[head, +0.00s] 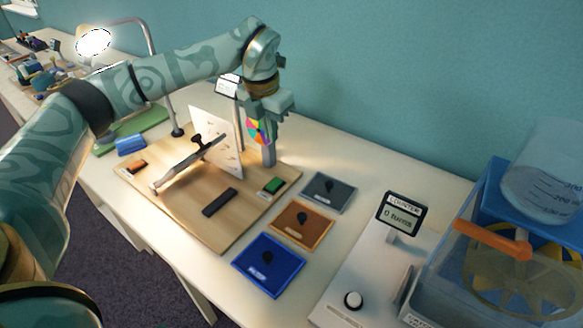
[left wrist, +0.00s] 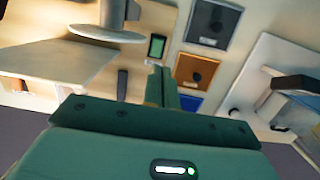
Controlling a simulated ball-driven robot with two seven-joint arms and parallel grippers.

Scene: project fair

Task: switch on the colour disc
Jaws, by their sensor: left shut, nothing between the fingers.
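The colour disc (head: 257,131), with bright coloured sectors, stands upright at the back of a wooden board (head: 185,215). My left gripper partly hides it in the head view. A small green switch (head: 273,185) sits near the board's right corner; it also shows in the left wrist view (left wrist: 157,46). My left gripper (head: 269,160) points down, shut and empty, close above and behind the green switch in the head view. Its closed fingers (left wrist: 161,86) show in the left wrist view, apart from the switch in the picture. My right gripper is not in view.
A white panel (head: 222,150) and a tilted bar (head: 185,167) stand on the board beside my gripper. Grey (head: 328,190), brown (head: 301,226) and blue (head: 270,266) plates lie to the right. A counter display (head: 402,213) reads "0 turns" by a water tank.

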